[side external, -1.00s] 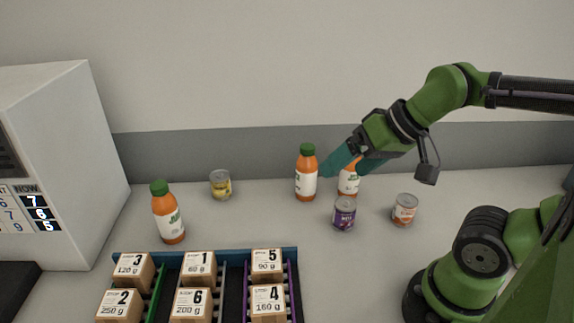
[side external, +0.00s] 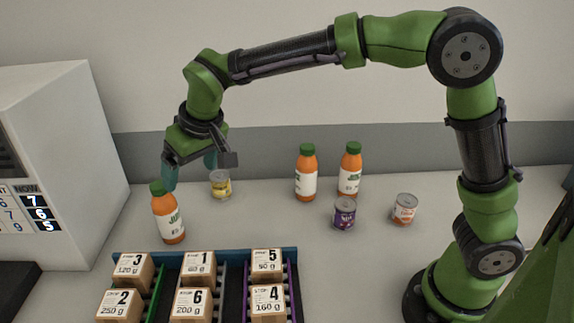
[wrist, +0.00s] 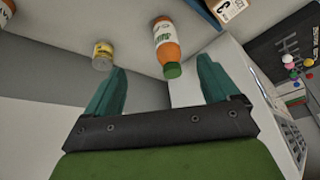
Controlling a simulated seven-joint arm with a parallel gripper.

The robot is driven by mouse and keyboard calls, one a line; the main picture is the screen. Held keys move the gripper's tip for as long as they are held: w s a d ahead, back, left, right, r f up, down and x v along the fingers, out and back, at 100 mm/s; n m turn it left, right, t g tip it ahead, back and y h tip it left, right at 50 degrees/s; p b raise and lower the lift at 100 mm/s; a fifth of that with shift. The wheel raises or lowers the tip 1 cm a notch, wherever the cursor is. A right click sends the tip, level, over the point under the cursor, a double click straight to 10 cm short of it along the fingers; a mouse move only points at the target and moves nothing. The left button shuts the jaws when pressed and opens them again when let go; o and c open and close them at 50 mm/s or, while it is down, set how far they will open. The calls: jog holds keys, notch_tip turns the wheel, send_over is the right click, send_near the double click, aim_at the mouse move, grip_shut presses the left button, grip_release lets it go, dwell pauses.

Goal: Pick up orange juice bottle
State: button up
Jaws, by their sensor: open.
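Three orange juice bottles with green caps and white labels stand upright on the counter. The left bottle (side external: 168,218) is apart from the others, near the white cabinet. The middle bottle (side external: 306,176) and the right bottle (side external: 350,172) stand close together at the back. My gripper (side external: 191,176) is open, with teal fingers, above and beside the left bottle's cap. In the wrist view my gripper (wrist: 163,82) is open and empty, with a bottle (wrist: 166,46) beyond the gap between the fingers, its cap toward me.
A yellow can (side external: 221,185) stands just right of the gripper. A purple can (side external: 344,214) and an orange-labelled can (side external: 404,210) stand at right. A divided tray (side external: 236,256) with numbered boxes lies in front. The white cabinet (side external: 75,165) is at left.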

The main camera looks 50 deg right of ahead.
aim_at(159, 186)
jog(key=w+a+r+t, duration=0.1)
jog(key=w+a+r, duration=0.15)
jog(key=w, duration=0.35)
jog(key=shift+m+h, duration=0.3)
jog(key=shift+h, duration=0.1)
jog(key=x, duration=1.1)
jog(key=shift+s+f, duration=0.15)
jog(key=shift+s, duration=0.05)
jog(key=shift+x, duration=2.6)
jog(key=shift+s+d, duration=0.1)
jog(key=shift+s, duration=0.05)
grip_shut()
